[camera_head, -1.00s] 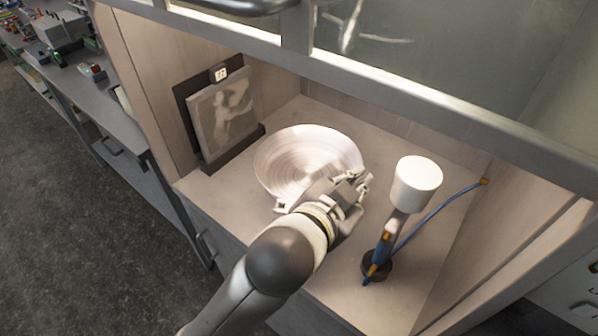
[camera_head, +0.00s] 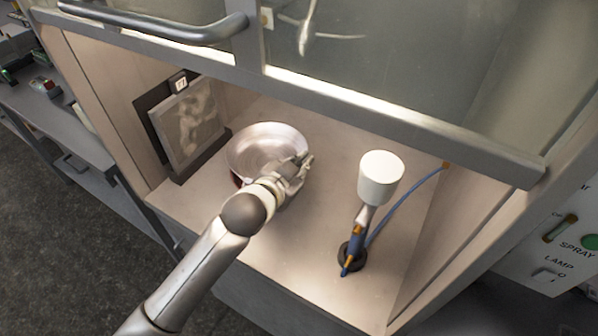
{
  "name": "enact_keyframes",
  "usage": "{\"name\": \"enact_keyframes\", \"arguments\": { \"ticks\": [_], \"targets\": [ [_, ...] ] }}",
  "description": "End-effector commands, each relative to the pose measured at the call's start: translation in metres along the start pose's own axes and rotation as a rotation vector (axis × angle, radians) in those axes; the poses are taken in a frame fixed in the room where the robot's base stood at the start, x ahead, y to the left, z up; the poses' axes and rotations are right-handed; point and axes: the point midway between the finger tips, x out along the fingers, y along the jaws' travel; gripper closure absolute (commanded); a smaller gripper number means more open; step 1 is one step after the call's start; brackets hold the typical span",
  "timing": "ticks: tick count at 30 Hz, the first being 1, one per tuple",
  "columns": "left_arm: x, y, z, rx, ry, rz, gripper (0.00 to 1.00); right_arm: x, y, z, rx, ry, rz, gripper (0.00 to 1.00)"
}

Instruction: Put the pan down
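A round silver pan (camera_head: 262,146) is inside the open-fronted booth, towards its left side. My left gripper (camera_head: 299,168) is at the pan's right front edge, and my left arm reaches in from the lower left. The gripper overlaps the rim in the picture. Its fingers are small here, and I cannot tell whether they are shut on a handle. The pan's underside is hidden, so I cannot tell whether it touches the booth floor (camera_head: 315,225). My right gripper is not in view.
A spray gun with a white cup (camera_head: 380,178) stands on a dark base right of the pan, with a blue hose. A framed panel (camera_head: 188,127) leans at the left wall. The raised glass sash (camera_head: 400,127) crosses above. The booth floor between pan and spray gun is clear.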

Motion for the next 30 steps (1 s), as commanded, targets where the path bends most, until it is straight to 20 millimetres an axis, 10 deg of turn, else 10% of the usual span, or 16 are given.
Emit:
{"name": "enact_keyframes", "arguments": {
  "ticks": [18, 24, 30],
  "targets": [
    [0.016, 0.010, 0.032, 0.002, 0.000, -0.001, 1.00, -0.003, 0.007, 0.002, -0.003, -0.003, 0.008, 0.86],
    [0.017, 0.011, 0.034, 0.000, -0.005, 0.001, 0.73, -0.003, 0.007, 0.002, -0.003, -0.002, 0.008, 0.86],
    [0.017, 0.011, 0.034, 0.000, -0.006, 0.002, 0.73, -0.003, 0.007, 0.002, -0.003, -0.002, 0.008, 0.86]
  ]
}}
